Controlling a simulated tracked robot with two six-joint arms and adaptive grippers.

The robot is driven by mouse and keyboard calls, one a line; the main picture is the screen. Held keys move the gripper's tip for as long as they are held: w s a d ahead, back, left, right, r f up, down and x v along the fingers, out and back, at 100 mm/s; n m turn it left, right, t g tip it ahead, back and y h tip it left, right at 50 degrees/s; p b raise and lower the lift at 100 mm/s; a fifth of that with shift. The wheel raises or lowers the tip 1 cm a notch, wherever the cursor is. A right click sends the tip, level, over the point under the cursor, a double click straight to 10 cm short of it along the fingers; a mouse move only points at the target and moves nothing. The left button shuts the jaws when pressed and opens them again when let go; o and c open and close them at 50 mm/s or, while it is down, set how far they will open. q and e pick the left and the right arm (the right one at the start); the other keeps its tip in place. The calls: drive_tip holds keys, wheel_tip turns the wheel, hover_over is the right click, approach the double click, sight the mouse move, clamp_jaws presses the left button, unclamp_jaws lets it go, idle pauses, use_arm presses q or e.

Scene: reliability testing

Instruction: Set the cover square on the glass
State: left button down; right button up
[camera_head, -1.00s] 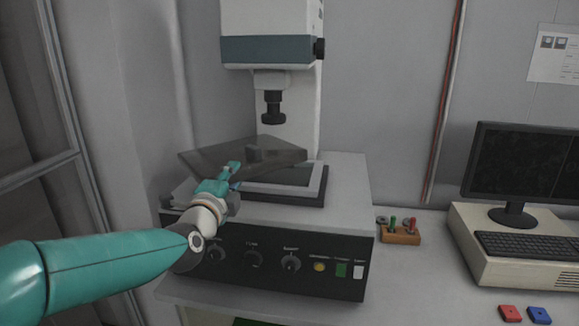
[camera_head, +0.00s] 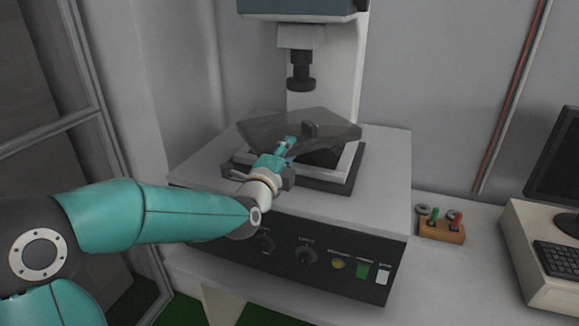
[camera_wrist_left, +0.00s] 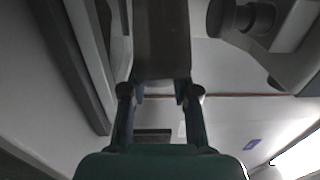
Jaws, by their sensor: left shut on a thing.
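The cover (camera_head: 270,126) is a flat dark-grey plate with a small block on top. My left gripper (camera_head: 287,147) is shut on it and holds it above the machine's bed. In the left wrist view, the cover (camera_wrist_left: 162,40) stands between the two fingers (camera_wrist_left: 161,92). The cover looks turned relative to the frame below. The glass (camera_head: 326,158) is a dark pane in a pale frame (camera_head: 347,166), partly hidden under the cover. I cannot tell whether the cover touches the frame. My right gripper is not in view.
The machine's black lens (camera_head: 301,80) hangs from its column above the cover. The front panel (camera_head: 330,258) carries knobs and buttons. A wooden block with plugs (camera_head: 441,230) stands at the right on the bench, near a keyboard (camera_head: 560,262). The bed's right side is clear.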

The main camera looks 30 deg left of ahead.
use_arm(q)
wheel_tip(320, 180, down, 4)
drive_tip(key=shift+s+a, duration=0.1)
drive_tip(key=c, duration=0.9)
unclamp_jaws()
drive_tip(key=shift+o, duration=0.2)
drive_tip(key=shift+s, duration=0.1)
